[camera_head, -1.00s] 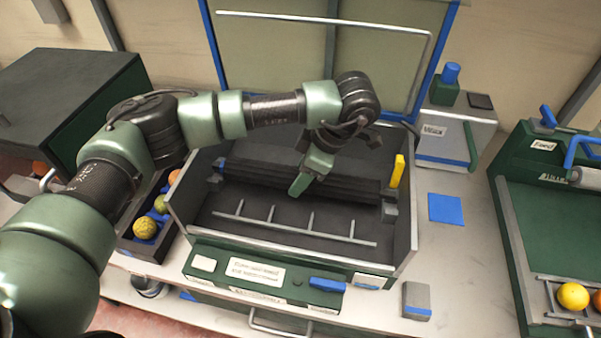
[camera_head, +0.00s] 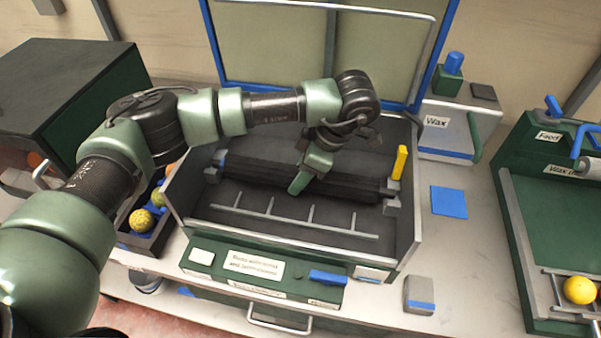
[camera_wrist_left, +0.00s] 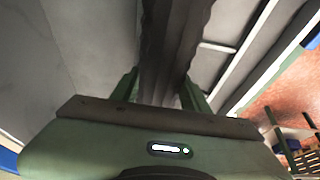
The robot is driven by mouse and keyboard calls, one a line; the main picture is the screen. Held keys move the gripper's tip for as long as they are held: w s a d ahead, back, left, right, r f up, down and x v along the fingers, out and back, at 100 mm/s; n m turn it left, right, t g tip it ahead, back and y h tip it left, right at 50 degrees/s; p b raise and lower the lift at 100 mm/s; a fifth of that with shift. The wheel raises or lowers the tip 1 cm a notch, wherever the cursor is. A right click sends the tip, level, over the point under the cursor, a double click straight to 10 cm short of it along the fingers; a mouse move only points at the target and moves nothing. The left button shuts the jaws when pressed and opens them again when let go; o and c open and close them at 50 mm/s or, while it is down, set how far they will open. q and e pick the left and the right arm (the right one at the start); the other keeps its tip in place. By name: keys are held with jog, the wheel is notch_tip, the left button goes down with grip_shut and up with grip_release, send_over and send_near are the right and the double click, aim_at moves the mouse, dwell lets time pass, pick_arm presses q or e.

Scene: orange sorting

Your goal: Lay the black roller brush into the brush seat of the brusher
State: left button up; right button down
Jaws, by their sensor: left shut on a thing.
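The black roller brush (camera_head: 257,177) lies lengthwise inside the open brusher (camera_head: 412,218), across its back half. Its ends are by grey brackets on the side walls, the right one (camera_head: 390,207) under a yellow lever (camera_head: 400,162). I cannot tell whether it rests fully in these seats. My left gripper (camera_head: 300,186) reaches down from above and is shut on the brush near its middle. In the left wrist view the brush (camera_wrist_left: 170,50) runs between the two green fingers (camera_wrist_left: 160,90). My right gripper is not in view.
The brusher's lid (camera_head: 270,45) stands open behind. A rail with several prongs (camera_head: 290,224) lies in front of the brush. A wax box (camera_head: 455,130) and blue pad (camera_head: 449,202) stand right. A fruit tray (camera_head: 150,240) is left, a green feed machine (camera_head: 560,220) far right.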

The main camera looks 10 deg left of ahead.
pick_arm(q)
jog(key=shift+s+f+b, duration=0.15)
jog(key=shift+f+b, duration=0.15)
jog(key=shift+b, duration=0.1)
dwell(0.3)
jog(key=o, duration=1.3)
jog(key=shift+s, duration=0.15)
jog(key=shift+o, duration=0.2)
jog(key=shift+s, duration=0.1)
